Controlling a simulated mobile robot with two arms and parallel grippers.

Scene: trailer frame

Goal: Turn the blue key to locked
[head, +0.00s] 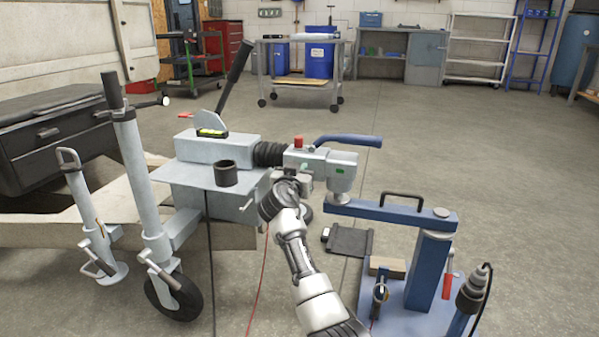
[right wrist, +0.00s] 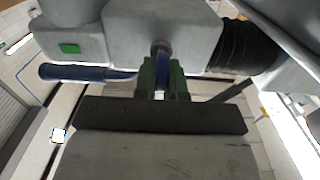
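The grey coupling head (head: 322,163) with its blue handle (head: 348,141) sits on the blue stand's arm (head: 390,213). In the right wrist view, a lock barrel (right wrist: 160,46) shows on the coupling's side, with the blue key (right wrist: 163,71) at it. My right gripper (right wrist: 162,82) has its green fingers on both sides of the key, appearing closed on it. The key's exact angle is hard to read. My left gripper is not in view.
A black bellows (head: 269,153) joins the coupling to the grey drawbar (head: 215,148), which carries a black cup (head: 226,173). A jockey wheel (head: 173,297) stands at left. The blue base plate (head: 410,318) holds small tools. Open floor lies behind.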

